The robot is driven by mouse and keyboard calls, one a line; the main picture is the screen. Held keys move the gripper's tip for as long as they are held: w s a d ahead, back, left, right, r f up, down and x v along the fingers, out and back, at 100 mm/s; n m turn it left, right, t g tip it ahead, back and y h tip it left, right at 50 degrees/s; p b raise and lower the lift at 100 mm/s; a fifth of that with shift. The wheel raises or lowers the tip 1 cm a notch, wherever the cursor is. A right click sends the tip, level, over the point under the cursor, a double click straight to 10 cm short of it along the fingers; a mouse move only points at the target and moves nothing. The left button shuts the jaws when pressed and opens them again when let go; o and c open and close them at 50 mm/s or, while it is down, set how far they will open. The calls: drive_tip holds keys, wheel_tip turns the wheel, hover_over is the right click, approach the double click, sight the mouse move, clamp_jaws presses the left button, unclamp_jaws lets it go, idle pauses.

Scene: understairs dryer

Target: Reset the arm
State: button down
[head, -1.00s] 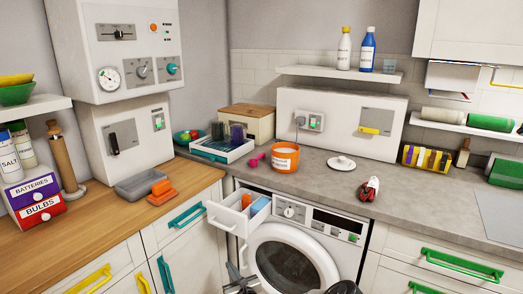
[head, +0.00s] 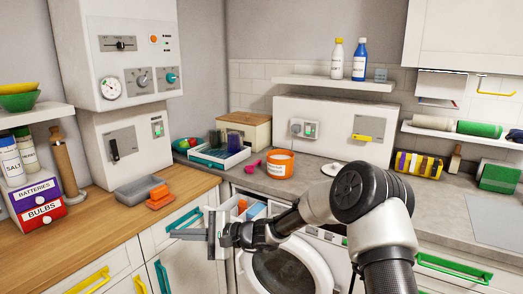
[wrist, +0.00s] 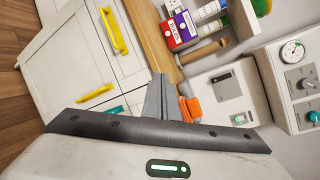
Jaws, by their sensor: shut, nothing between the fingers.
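My gripper (head: 184,235) is in front of the lower cabinets in the head view, pointing left, beside the dryer's pulled-out drawer. Its two grey fingers are together with nothing between them, as the wrist view (wrist: 160,90) also shows. My arm reaches in from the lower right and covers part of the white dryer (head: 290,270) and the front of its drawer. Blue and orange items show in the open drawer (head: 254,209). I cannot tell whether the gripper touches the drawer or cabinet front.
A wooden counter (head: 80,225) holds a grey tray (head: 143,189) and orange blocks (head: 160,199). An orange tub (head: 280,164), a pink scoop and a white lid stand on the grey counter. Teal handles (head: 185,222) and yellow handles (head: 88,281) stick out from the cabinets.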

drive_tip(key=s+d+r+n+t+h, duration=0.1)
drive_tip(key=s+d+r+n+h, duration=0.3)
drive_tip(key=s+d, duration=0.75)
drive_tip(key=s+d+r+n+t+h, duration=0.1)
drive_tip(key=s+d+r+n+h, duration=0.1)
drive_tip(key=s+d+r+h, duration=0.7)
drive_tip(key=s+d+r+n+t+h, duration=0.1)
drive_tip(key=s+d+n+h, duration=0.2)
drive_tip(key=s+d, duration=1.05)
drive_tip(key=w+d+r+p, duration=0.1)
drive_tip(key=d+r+p, duration=0.2)
drive_tip(key=r+p, duration=1.5)
drive_tip(key=shift+w, duration=0.4)
